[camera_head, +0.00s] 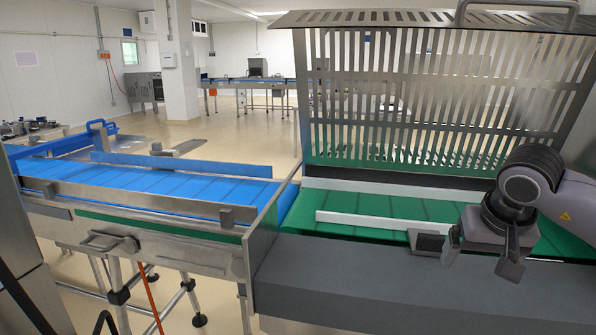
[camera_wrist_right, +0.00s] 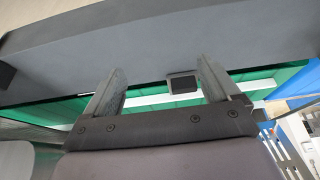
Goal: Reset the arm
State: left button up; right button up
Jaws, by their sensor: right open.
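My right gripper (camera_head: 483,258) is at the right of the head view, over the green belt (camera_head: 375,206) of the sealer, close to its grey front panel (camera_head: 400,288). Its two fingers are apart with nothing between them. In the right wrist view the open fingers (camera_wrist_right: 165,85) point toward the grey panel. A small dark plate with a light frame (camera_head: 430,242) lies beside the gripper on the green belt side; it also shows between the fingers in the wrist view (camera_wrist_right: 182,84). My left gripper is not in the head view.
A raised slatted metal guard (camera_head: 430,100) stands behind the green belt. A white bar (camera_head: 370,220) lies across the belt. A blue conveyor (camera_head: 170,190) with metal side rails extends to the left. Open floor lies beyond.

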jog(key=s+a+f+m+g+y, duration=0.1)
jog(key=s+a+f+y, duration=0.1)
jog(key=a+f+y, duration=0.35)
jog(key=s+a+f+m+g+y, duration=0.1)
jog(key=s+a+f+g+y, duration=0.15)
jog(key=a, duration=0.65)
jog(key=s+a+r+m+t+y, duration=0.1)
jog(key=s+a+m+t+y, duration=0.15)
jog(key=a+m+y, duration=0.55)
jog(key=s+a+r+m+t+y, duration=0.15)
jog(key=s+a+m+y, duration=0.3)
jog(key=m, duration=0.75)
jog(key=w+d+f+m+t+h, duration=0.2)
jog(key=d+f+m+t+h, duration=0.35)
jog(key=m, duration=0.85)
jog(key=w+d+f+m+t+h, duration=0.1)
jog(key=d+f+m+t+h, duration=0.5)
jog(key=m, duration=0.8)
jog(key=s+d+f+m+g+h, duration=0.3)
jog(key=s+f+m, duration=0.4)
jog(key=f+m, duration=0.1)
jog(key=s+d+f+m+g+h, duration=0.2)
jog(key=s+d+f+m+g, duration=0.1)
jog(key=s+f+m, duration=0.4)
notch_tip(320, 180, down, 3)
jog(key=shift+d+f+m+h, duration=0.15)
jog(key=shift+m+h, duration=0.25)
jog(key=shift+m, duration=0.6)
